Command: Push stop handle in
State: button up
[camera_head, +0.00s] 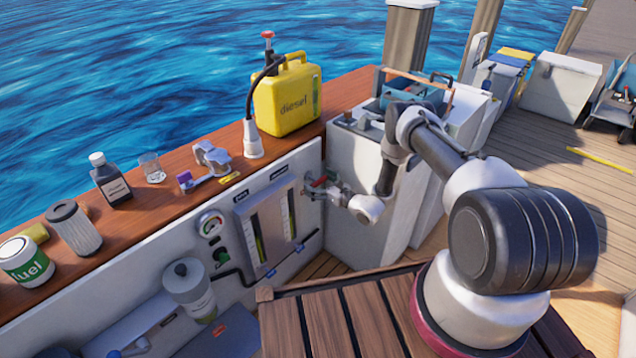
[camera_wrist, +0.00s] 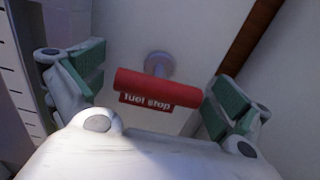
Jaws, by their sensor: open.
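The stop handle (camera_wrist: 157,88) is a red horizontal bar labelled "fuel stop" in the wrist view. It stands out from a pale panel on a grey round stem (camera_wrist: 160,64). In the head view a small red part of it (camera_head: 319,182) shows at my gripper. My gripper (camera_wrist: 152,90) is open, with one green-padded finger at each side of the handle and visible gaps to both. I cannot tell whether the palm touches the handle.
A panel with two gauge tubes (camera_head: 268,230) is left of my gripper, with a round dial (camera_head: 211,224) beyond it. A yellow diesel can (camera_head: 287,97) stands on the wooden ledge above. A white cabinet wall (camera_head: 350,215) is close on the right.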

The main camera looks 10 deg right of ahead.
jog(key=v, duration=1.2)
